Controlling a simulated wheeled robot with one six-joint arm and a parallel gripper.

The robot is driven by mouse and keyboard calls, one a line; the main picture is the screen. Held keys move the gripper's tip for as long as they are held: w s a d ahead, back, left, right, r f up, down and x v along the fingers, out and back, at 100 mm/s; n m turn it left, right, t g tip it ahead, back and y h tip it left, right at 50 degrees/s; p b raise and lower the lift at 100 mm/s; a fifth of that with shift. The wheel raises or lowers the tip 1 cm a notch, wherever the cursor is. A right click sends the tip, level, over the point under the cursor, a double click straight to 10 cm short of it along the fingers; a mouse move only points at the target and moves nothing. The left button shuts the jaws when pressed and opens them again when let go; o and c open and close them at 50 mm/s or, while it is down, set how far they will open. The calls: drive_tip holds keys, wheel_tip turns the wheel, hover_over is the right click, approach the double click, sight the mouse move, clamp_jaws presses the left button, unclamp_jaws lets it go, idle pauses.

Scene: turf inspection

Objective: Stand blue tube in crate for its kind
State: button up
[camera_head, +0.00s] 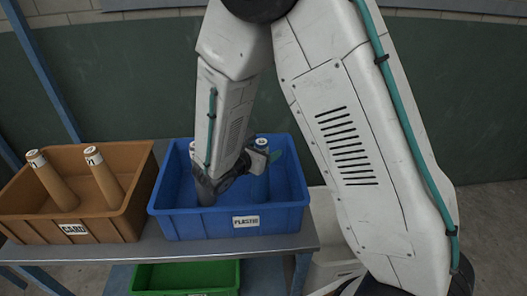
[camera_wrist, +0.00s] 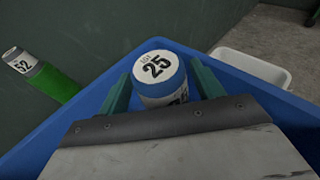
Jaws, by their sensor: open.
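The blue tube (camera_wrist: 160,80), with a white cap top marked 25, stands in the blue crate (camera_wrist: 95,95) labelled PLASTIC.
A brown crate (camera_head: 110,225) labelled CARD holds two leaning brown tubes (camera_head: 55,185) to the left. A green crate (camera_head: 165,276) is on the shelf below. A green tube (camera_wrist: 55,85) marked 52 shows beyond the blue crate. A white bin (camera_wrist: 250,68) stands beyond the crate's right wall.

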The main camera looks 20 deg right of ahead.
drive_tip(key=r+v, duration=0.1)
drive_tip(key=v, duration=1.1)
drive_tip(key=s+d+r+m+g+y, duration=0.4)
drive_tip(key=s+d+r+m+g, duration=0.45)
drive_tip(key=s+d+m, duration=0.4)
drive_tip(key=s+a+r+m+t+y, duration=0.1)
drive_tip(key=s+r+m+t+y, duration=0.1)
drive_tip(key=s+r+m+y, duration=0.3)
drive_tip(key=s+m+y, duration=0.3)
drive_tip(key=s+m, duration=0.3)
drive_tip(key=m, duration=0.1)
drive_tip(key=shift+s, duration=0.25)
